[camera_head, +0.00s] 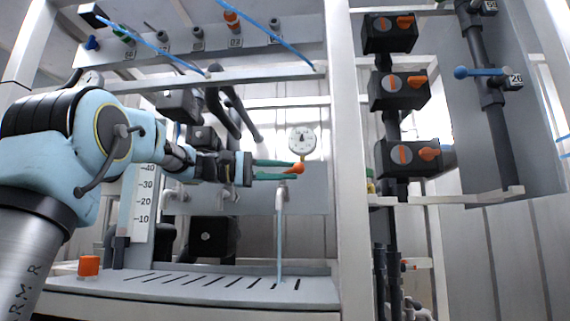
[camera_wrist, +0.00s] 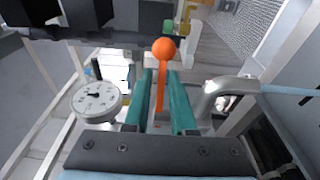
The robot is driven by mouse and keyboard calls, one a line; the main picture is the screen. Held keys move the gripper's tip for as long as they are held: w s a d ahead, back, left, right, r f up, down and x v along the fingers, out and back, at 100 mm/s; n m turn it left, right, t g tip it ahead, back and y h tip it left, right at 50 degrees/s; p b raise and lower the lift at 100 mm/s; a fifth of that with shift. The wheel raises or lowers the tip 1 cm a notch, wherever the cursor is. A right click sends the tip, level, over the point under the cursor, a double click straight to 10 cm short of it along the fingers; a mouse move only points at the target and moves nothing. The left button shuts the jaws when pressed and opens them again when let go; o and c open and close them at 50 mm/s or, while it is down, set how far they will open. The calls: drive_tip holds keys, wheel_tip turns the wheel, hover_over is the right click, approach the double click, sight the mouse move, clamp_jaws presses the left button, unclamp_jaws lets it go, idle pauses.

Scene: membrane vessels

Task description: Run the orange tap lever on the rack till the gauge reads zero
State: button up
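The orange tap lever (camera_wrist: 160,90) ends in a round orange knob and stands between the two green fingers of my gripper (camera_wrist: 161,76). Narrow gaps show on both sides of the lever, so the fingers look open around it, not closed on it. In the head view my gripper (camera_head: 275,169) reaches right, with the orange knob (camera_head: 298,169) at its fingertips. The round white gauge (camera_head: 301,140) is just above the knob; its dark needle shows, but the numbers are too small to read. A pale stream (camera_head: 280,240) runs down from the spout (camera_head: 281,192).
A slotted drain tray (camera_head: 215,285) lies below the spout. Black valve boxes with orange handles (camera_head: 403,91) line the column at right, beyond a white post (camera_head: 347,160). A curved grey pipe (camera_wrist: 225,88) stands close right of the fingers in the wrist view.

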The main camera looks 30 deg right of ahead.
drive_tip(key=o, duration=0.5)
drive_tip(key=r, duration=0.5)
drive_tip(key=r+p, duration=0.1)
drive_tip(key=r, duration=0.4)
drive_tip(key=shift+s+d, duration=0.15)
drive_tip(key=shift+s, duration=0.05)
drive_tip(key=shift+w+r+p, duration=0.1)
drive_tip(key=shift+r+p, duration=0.25)
drive_tip(key=shift+p, duration=0.05)
drive_tip(key=shift+n+t+y, duration=0.3)
drive_tip(key=shift+t+y, duration=0.1)
drive_tip(key=shift+y, duration=0.4)
drive_tip(key=f, duration=0.4)
drive_tip(key=w+f, duration=0.1)
drive_tip(key=f, duration=0.1)
drive_tip(key=shift+d, duration=0.2)
drive_tip(key=shift+w+a+f, duration=0.1)
drive_tip(key=shift+w+a, duration=0.15)
drive_tip(key=shift+a, duration=0.55)
drive_tip(key=shift+w+a+f, duration=0.1)
drive_tip(key=shift+w+a, duration=0.15)
drive_tip(key=shift+a, duration=0.55)
drive_tip(key=shift+c, duration=0.5)
drive_tip(key=shift+w+a, duration=0.1)
drive_tip(key=shift+a, duration=0.25)
drive_tip(key=c, duration=0.4)
drive_tip(key=f+v, duration=0.1)
drive_tip(key=v, duration=0.7)
drive_tip(key=shift+a+f, duration=0.3)
drive_tip(key=shift+f, duration=0.1)
